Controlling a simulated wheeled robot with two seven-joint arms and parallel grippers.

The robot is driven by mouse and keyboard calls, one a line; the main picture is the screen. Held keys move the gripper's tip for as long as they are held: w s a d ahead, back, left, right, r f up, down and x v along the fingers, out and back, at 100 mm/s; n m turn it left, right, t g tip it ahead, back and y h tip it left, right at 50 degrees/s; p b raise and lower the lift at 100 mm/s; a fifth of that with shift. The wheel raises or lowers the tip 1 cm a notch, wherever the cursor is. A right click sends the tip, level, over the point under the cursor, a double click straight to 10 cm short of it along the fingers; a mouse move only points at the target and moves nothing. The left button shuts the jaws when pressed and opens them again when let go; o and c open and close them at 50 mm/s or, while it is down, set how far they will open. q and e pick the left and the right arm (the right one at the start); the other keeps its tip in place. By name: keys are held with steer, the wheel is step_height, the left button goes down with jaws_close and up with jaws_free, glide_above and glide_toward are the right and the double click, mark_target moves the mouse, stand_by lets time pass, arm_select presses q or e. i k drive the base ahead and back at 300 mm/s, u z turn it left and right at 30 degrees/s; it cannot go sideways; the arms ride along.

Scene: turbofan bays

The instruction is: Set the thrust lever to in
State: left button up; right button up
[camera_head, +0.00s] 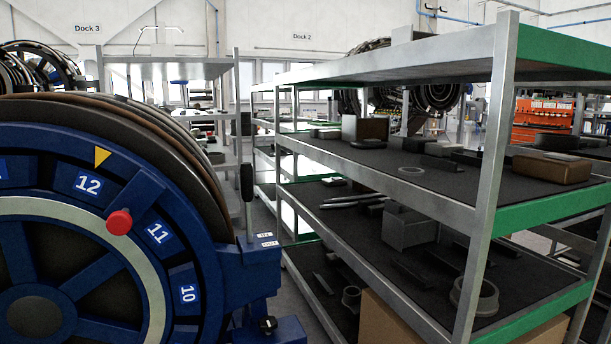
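A lever with a black grip (247,183) stands upright on the blue bracket (250,270) at the right side of the blue engine stand wheel (85,195). Two small white labels (267,239) sit one above the other just right of the lever's foot. Their lettering is too small to read surely; the lower one looks like OUT. I cannot tell which label the lever is set to. Neither of my grippers is in view.
The wheel carries number plates, a yellow pointer (102,156) and a red knob (119,222). A metal shelf rack (483,190) with parts and boxes stands close on the right. A narrow floor gap lies between.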

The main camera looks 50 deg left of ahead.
mark_target(246, 169)
steer(key=i, duration=1.05)
steer(key=u, duration=2.65)
